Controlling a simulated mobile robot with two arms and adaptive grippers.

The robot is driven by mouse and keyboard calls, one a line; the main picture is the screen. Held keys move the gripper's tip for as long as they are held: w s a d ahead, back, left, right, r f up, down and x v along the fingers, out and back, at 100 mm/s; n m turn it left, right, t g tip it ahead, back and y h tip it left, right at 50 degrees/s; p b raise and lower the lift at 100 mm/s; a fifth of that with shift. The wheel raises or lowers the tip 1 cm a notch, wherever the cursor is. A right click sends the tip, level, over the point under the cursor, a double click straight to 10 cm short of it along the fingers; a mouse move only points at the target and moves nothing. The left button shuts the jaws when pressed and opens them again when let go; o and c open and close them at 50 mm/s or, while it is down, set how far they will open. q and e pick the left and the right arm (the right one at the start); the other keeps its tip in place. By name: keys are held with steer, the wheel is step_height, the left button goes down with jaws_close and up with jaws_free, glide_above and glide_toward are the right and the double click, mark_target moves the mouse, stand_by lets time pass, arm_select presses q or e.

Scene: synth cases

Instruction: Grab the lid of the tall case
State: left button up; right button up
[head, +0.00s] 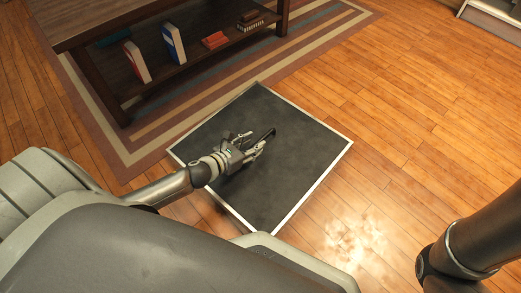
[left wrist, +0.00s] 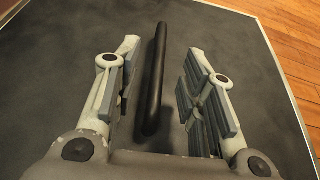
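The tall case (head: 290,180) stands on the wood floor, seen from above. Its top is a dark grey square lid with a pale metal edge. A black bar handle (head: 268,134) stands up from the lid; it also shows in the left wrist view (left wrist: 153,85). My left gripper (head: 254,146) is over the lid at the handle. In the left wrist view the two fingers (left wrist: 160,82) are apart, with the handle between them and a gap on each side. My right arm shows at the lower right, but its gripper is out of the picture.
A dark wooden table with a low shelf (head: 190,68) stands at the upper left on a striped rug (head: 140,150). Books and small boxes sit on the shelf. The wood floor (head: 420,120) to the right of the case is clear. A pale-edged object (head: 490,18) is at the upper right corner.

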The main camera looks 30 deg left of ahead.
arm_select(q)
steer(key=shift+b+x, duration=0.55)
steer(key=shift+x, duration=0.85)
steer(key=shift+c, duration=0.3)
jaws_close()
steer(key=shift+w+r, duration=0.1)
steer(key=shift+r, duration=0.2)
